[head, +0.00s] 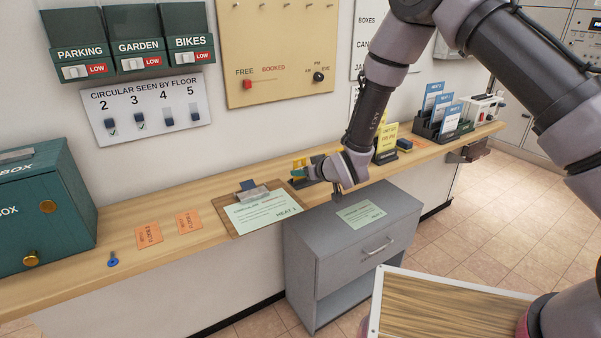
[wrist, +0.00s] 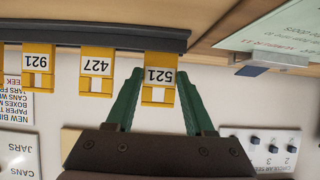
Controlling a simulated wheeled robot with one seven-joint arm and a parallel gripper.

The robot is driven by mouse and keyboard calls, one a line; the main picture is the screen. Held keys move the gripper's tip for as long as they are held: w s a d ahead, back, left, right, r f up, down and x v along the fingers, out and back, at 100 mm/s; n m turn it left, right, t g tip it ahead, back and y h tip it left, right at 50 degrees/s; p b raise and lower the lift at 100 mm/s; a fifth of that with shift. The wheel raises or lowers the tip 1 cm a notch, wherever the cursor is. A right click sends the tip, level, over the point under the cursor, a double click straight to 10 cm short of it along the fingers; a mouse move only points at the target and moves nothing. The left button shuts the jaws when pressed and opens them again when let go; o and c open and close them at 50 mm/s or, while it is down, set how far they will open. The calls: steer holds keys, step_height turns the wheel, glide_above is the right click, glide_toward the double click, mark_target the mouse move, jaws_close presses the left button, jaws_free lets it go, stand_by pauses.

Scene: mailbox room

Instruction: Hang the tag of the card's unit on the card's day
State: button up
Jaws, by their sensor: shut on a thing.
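Yellow tags stand in a row on a dark rack in the wrist view: 921 (wrist: 39,58), 427 (wrist: 97,70) and 521 (wrist: 160,78); that view is upside down. My gripper (wrist: 160,84) has its green fingers on either side of tag 521 and is shut on it. The tag is still at the rack (wrist: 90,33). In the head view my gripper (head: 299,173) is low over the counter, at the yellow tags. A yellow card (head: 387,138) stands in a dark holder to the right; its writing is too small to read.
A tan board (head: 280,50) with pegs along its top hangs on the wall. A clipboard (head: 262,208), orange cards (head: 149,236) and a teal box (head: 45,205) are on the counter. A grey drawer cabinet (head: 350,250) stands in front.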

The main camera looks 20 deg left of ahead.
mark_target(300, 168)
steer(key=shift+r, duration=0.4)
steer(key=shift+r, duration=0.25)
steer(key=shift+r, duration=0.45)
steer(key=shift+s+d, duration=0.15)
steer(key=shift+s+d, duration=0.65)
steer(key=shift+d, duration=0.15)
steer(key=shift+s+d, duration=0.3)
steer(key=s+d, duration=0.4)
steer(key=d, duration=0.1)
steer(key=shift+s, duration=0.2)
stand_by(0.4)
